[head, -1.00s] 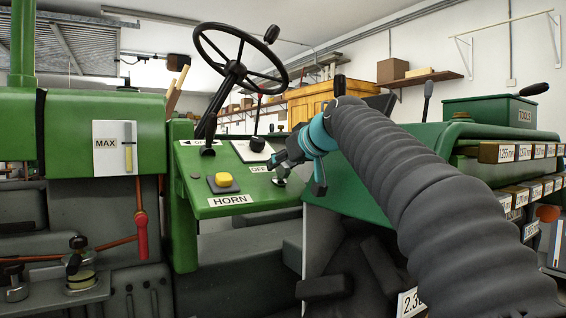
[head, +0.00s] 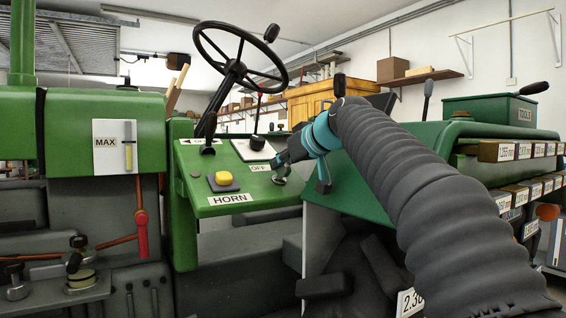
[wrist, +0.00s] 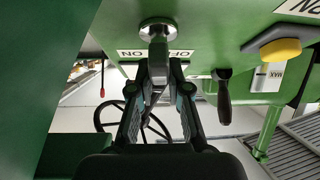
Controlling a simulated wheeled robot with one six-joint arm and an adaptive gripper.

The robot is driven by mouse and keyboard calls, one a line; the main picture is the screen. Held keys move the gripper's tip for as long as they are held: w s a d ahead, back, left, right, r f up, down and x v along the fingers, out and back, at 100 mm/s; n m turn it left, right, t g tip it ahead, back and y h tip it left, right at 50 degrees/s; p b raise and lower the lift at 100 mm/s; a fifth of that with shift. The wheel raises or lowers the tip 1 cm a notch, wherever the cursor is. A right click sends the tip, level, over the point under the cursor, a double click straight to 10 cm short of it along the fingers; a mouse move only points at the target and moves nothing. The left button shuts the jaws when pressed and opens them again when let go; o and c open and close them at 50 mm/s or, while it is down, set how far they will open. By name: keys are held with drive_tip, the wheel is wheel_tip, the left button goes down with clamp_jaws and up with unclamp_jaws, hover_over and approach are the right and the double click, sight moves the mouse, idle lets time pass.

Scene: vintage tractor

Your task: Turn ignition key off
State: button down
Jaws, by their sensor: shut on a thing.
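The ignition key (head: 281,179) stands on the green dash panel (head: 225,207), beside a white label marked OFF (head: 257,168). In the wrist view the key (wrist: 158,30) has a round silver base and a grey stem. The label there reads OFF and ON upside down, on either side of the stem. My gripper (head: 282,166) comes in from the right in the head view. Its two fingers (wrist: 158,68) are shut on the end of the key's stem. The fingers hide part of the key's grip.
A yellow horn button (head: 224,179) sits left of the key. The steering wheel (head: 240,58) rises behind the panel. A black-handled lever (wrist: 223,95) hangs near my fingers in the wrist view. A green toolbox (head: 487,110) stands at right.

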drive_tip(key=c, duration=1.1)
unclamp_jaws()
drive_tip(key=v, duration=1.2)
